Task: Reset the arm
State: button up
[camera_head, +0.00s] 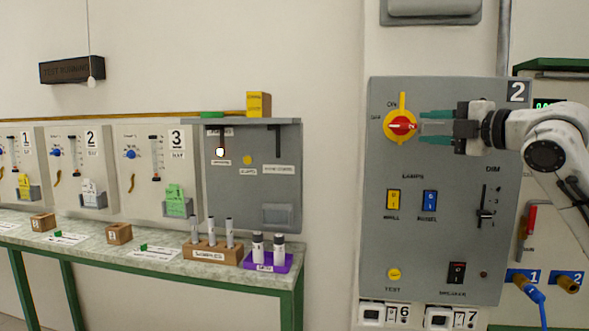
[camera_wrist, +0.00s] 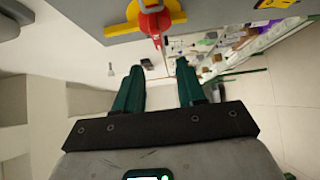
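My gripper (camera_head: 436,127) is at the upper part of the grey panel marked 2 (camera_head: 420,260), pointing left. Its green fingers are apart, with no object held between them in the wrist view (camera_wrist: 161,85). The red-and-yellow rotary switch (camera_head: 401,125) is just beyond the fingertips. In the wrist view the red handle (camera_wrist: 152,22) shows above the gap between the fingers. I cannot tell whether a fingertip touches it. My arm comes in from the right edge of the head view.
The panel also carries yellow (camera_head: 393,200) and blue (camera_head: 429,203) rocker switches, a slider (camera_head: 485,213) and a breaker (camera_head: 456,273). A bench (camera_head: 100,250) on the left holds a wooden sample rack (camera_head: 212,252) and a purple tray (camera_head: 267,262). A blue hose (camera_head: 535,293) hangs at lower right.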

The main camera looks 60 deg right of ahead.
jog(key=shift+w, duration=0.1)
jog(key=w+a+f+m+y, duration=0.1)
jog(key=w+a+f+m, duration=0.2)
jog(key=w+f, duration=0.55)
jog(key=w+a+f+m+y, duration=0.2)
jog(key=w+a+f+m, duration=0.2)
jog(key=w+f, duration=0.45)
jog(key=w+a+f+m+g+y, duration=0.1)
jog(key=w+a+f+m+g, duration=0.15)
jog(key=a+f, duration=0.5)
jog(key=w+a+f+m+g+y, duration=0.1)
jog(key=w+a+f, duration=0.3)
jog(key=f, duration=0.7)
jog(key=s+a+f+m+g+y, duration=0.1)
jog(key=s+a+f+g, duration=0.15)
jog(key=a+f, duration=0.55)
jog(key=s+a+f+m+g+y, duration=0.15)
jog(key=s+a+f, duration=0.25)
jog(key=a+f, duration=0.4)
jog(key=s+a+f+g, duration=0.3)
jog(key=s+f, duration=0.3)
jog(key=s, duration=0.4)
jog(key=s+a+f+m+g+h, duration=0.1)
jog(key=s+a+f+g, duration=0.1)
jog(key=s+f+g, duration=0.3)
jog(key=s+f, duration=0.2)
jog(key=s, duration=0.2)
jog(key=shift+s+a+f+p, duration=0.2)
jog(key=shift+s+a+p, duration=0.15)
jog(key=shift+s+a, duration=0.05)
